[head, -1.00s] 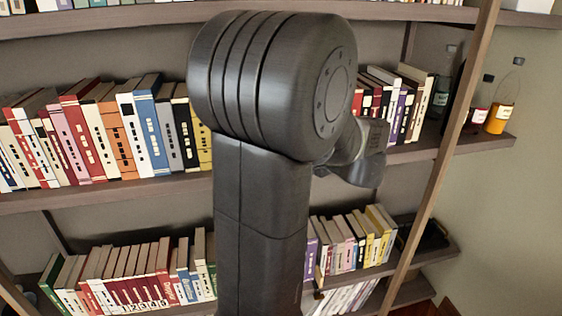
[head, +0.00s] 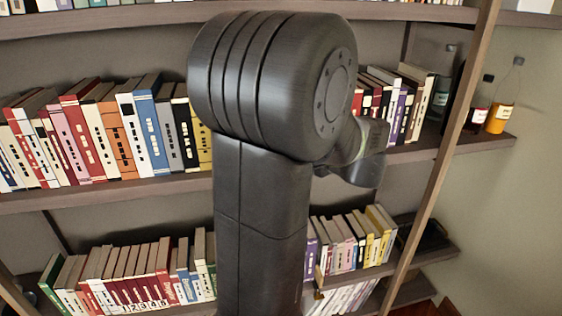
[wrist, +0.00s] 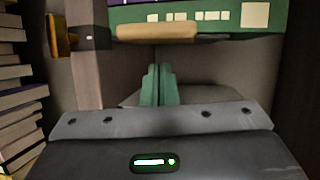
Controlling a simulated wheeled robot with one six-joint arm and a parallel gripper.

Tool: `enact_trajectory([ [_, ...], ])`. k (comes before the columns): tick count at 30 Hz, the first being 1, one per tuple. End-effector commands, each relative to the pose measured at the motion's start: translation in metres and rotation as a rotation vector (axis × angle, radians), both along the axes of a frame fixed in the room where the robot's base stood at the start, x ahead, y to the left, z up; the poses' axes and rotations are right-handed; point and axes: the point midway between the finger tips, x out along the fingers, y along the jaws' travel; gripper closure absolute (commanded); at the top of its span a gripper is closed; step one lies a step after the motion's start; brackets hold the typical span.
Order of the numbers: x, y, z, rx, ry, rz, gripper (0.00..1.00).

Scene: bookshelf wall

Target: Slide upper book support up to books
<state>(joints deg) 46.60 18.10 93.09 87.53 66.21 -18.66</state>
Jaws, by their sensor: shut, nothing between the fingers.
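In the wrist view, a tan bar with a dark edge, which looks like the upper book support (wrist: 157,32), lies alongside a green book (wrist: 230,17). I cannot tell whether they touch. My gripper (wrist: 158,70) points toward the bar, its green fingers together and empty, with a small space between the tips and the bar. A golden piece (wrist: 60,35), perhaps the lower support, is at the left beyond the shelf board. In the head view my arm hides the gripper and the upper support. A green book (head: 211,280) ends the lower left row there.
The shelf board (wrist: 87,70) runs close on the left in the wrist view, with stacked-looking books (wrist: 18,105) beyond it. In the head view, more books (head: 350,243) stand right of my arm. Bottles (head: 502,105) stand on the shelf end at right.

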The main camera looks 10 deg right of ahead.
Motion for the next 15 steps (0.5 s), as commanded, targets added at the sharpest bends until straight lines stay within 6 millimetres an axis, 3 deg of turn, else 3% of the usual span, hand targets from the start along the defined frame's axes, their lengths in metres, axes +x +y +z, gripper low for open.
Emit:
enact_trajectory([
  [15,0.0002,0.0077,-0.0003,-0.001,-0.002,0.002,1.0],
])
